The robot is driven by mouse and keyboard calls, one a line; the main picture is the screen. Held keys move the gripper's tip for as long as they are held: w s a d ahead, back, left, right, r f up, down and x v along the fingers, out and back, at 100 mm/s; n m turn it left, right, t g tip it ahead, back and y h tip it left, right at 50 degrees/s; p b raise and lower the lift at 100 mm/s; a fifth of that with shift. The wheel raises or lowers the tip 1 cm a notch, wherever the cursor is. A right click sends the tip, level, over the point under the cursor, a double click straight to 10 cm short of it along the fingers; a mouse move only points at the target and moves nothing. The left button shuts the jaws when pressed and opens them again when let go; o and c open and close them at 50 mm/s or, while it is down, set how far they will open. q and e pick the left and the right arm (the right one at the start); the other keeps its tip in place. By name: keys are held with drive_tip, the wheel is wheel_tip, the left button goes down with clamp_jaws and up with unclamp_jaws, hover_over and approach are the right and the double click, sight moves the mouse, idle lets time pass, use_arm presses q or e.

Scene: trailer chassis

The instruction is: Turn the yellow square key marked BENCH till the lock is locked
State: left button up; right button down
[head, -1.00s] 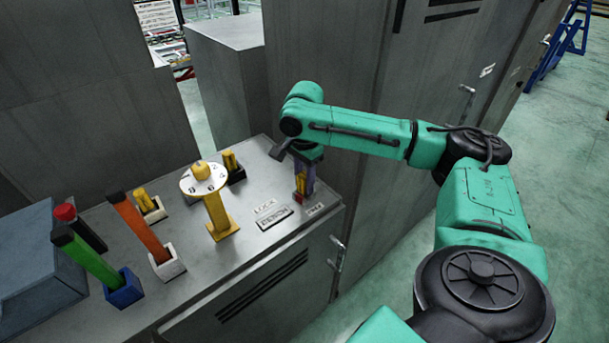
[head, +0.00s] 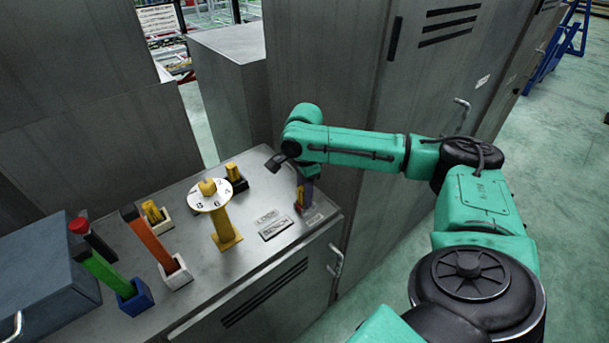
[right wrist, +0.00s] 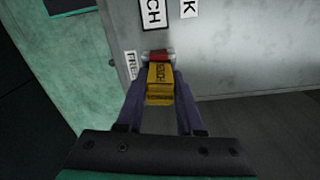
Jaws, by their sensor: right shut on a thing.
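The yellow square key (right wrist: 160,82) is between the fingers of my right gripper (right wrist: 158,98) in the right wrist view, with dark lettering on its side. My right gripper is shut on it. A red part (right wrist: 157,56) shows just beyond the key, at the cabinet top. In the head view the key (head: 299,199) shows small and upright near the cabinet's right end, beside the LOCK and BENCH labels (head: 275,229). The fingers hide part of it, and I cannot tell the lock's exact angle. My left gripper is out of view.
On the cabinet top (head: 210,265) stand a yellow post with a white numbered dial (head: 211,194), an orange bar (head: 147,237), a green bar (head: 103,269) and a red-capped black bar (head: 92,238). A blue-grey box (head: 40,265) is at left. A tall cabinet (head: 330,70) rises behind my right arm.

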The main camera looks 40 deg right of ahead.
drive_tip(key=shift+c, duration=2.3)
unclamp_jaws()
drive_tip(key=shift+r, duration=0.1)
wheel_tip(320, 180, up, 12)
drive_tip(key=shift+f, duration=0.1)
